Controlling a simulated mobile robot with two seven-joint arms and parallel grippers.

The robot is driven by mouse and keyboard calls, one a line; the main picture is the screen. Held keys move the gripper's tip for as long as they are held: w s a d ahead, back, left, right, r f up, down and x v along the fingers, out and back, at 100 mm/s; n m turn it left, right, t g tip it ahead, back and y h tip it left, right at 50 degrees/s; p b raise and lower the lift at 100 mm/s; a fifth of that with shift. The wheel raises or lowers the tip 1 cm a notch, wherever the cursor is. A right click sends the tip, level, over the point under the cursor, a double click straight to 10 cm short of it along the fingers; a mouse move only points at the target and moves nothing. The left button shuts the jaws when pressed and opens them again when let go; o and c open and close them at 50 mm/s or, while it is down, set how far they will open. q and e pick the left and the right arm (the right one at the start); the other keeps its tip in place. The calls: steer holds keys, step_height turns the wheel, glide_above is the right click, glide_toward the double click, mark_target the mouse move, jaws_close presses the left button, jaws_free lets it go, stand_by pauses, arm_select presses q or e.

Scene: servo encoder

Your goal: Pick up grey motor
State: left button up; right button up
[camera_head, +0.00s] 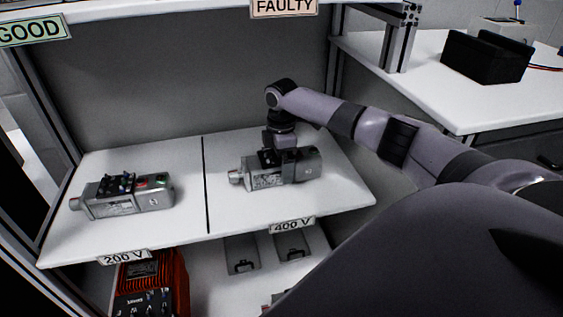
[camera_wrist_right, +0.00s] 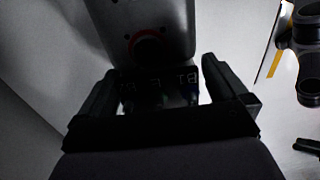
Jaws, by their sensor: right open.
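A grey motor (camera_head: 306,168) lies on the 400 V half of the shelf, its shaft end to the left. My right gripper (camera_head: 280,157) is above it, pointing down at its top. In the right wrist view, the gripper (camera_wrist_right: 160,90) is open, with one finger on each side of the motor's dark connector part. The motor's grey body (camera_wrist_right: 165,25) fills the top there. I cannot tell whether the fingers touch it. A second grey motor (camera_head: 150,199), with black connectors and a red and a green spot, lies on the 200 V half. My left gripper is out of view.
A black line (camera_head: 206,180) divides the white shelf (camera_head: 228,213). GOOD (camera_head: 30,30) and FAULTY (camera_head: 284,7) signs hang above. Below are an orange-red unit (camera_head: 178,280) and grey plates. A side table (camera_head: 430,85) at right holds a black holder (camera_head: 485,57).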

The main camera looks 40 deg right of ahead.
steer(key=shift+f, duration=0.25)
steer(key=c, duration=1)
steer(key=shift+r, duration=0.15)
steer(key=c, duration=0.4)
steer(key=shift+r, duration=0.1)
